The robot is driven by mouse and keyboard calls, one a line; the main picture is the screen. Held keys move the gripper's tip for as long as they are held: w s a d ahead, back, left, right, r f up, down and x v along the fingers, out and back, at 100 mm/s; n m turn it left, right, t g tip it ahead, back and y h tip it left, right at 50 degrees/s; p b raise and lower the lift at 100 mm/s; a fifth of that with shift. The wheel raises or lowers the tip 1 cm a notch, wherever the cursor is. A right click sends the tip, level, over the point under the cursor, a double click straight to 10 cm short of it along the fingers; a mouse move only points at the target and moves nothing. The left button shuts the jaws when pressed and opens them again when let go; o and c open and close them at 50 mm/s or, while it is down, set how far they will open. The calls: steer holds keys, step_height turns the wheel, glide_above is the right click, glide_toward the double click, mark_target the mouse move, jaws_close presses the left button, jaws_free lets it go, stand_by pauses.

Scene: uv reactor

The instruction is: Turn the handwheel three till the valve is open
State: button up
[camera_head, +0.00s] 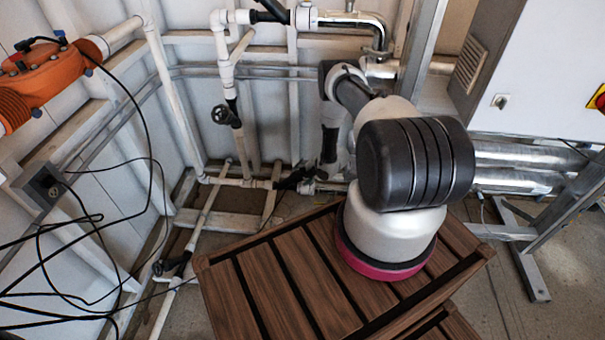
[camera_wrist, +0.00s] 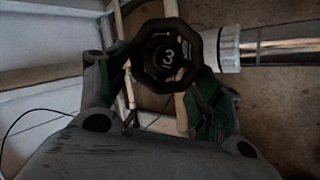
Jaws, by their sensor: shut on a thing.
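In the head view my arm reaches down toward the white pipes, and I cannot make out the gripped wheel clearly there.
A white pipe collar (camera_wrist: 228,48) and shiny pipe lie right of the knob. Another black handwheel (camera_head: 225,115) sits on the white vertical pipe. An orange pump (camera_head: 45,72), loose black cables (camera_head: 85,225) and a grey cabinet (camera_head: 540,75) stand around my arm.

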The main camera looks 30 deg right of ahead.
steer(key=shift+s+d+f+n+t+y, duration=0.1)
steer(key=shift+f+n+t+y, duration=0.1)
steer(key=shift+n, duration=0.5)
steer(key=shift+s+d+f+n+t+y, duration=0.1)
steer(key=shift+s+n+t, duration=0.1)
steer(key=shift+n, duration=0.5)
steer(key=shift+s+f+n+t+y, duration=0.1)
steer(key=shift+n+t, duration=0.1)
steer(key=shift+n, duration=0.5)
steer(key=o, duration=1)
steer(key=shift+w, duration=0.1)
steer(key=v, duration=0.7)
steer(key=shift+d+r, duration=0.15)
steer(key=shift+s, duration=0.2)
